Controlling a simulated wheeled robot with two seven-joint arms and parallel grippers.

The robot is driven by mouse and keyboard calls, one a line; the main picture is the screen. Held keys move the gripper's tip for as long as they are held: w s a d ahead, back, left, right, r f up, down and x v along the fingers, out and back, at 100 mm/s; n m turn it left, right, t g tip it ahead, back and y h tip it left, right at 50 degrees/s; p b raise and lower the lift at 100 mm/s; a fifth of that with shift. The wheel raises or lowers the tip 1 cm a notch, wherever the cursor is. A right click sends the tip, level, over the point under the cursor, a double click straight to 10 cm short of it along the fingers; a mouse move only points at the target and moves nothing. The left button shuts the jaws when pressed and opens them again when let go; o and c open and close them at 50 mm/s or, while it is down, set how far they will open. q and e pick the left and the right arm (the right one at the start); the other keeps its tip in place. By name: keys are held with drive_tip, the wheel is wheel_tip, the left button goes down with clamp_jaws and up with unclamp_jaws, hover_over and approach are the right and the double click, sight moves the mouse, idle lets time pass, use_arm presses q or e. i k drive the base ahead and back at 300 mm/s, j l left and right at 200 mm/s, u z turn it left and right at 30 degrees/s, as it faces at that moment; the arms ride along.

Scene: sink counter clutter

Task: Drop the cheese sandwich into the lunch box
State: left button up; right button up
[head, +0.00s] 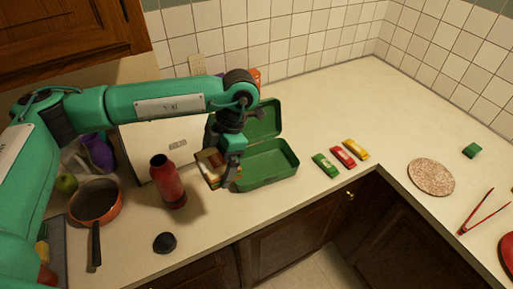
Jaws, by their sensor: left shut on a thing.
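The cheese sandwich (210,167) is held in my left gripper (226,178), just left of the lunch box and close to its left wall. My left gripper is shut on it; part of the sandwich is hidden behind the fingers. The green lunch box (283,172) stands open on the counter with its lid (267,118) raised at the back. My arm hides part of the lid and the box's left side. The visible inside of the box looks empty. My right gripper is not in view.
A red bottle (167,182) stands left of the sandwich, with a black lid (164,242) in front. An orange pan (95,203) is at the left. Green, red (343,156) and yellow bars lie right of the box. A round speckled board (431,177) and tongs (475,212) are further right.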

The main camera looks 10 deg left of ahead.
sight(258, 168)
drive_tip(key=i+l+u, duration=0.4)
drive_tip(key=l, duration=0.2)
drive_tip(key=i+l+u, duration=0.35)
drive_tip(key=l, duration=0.35)
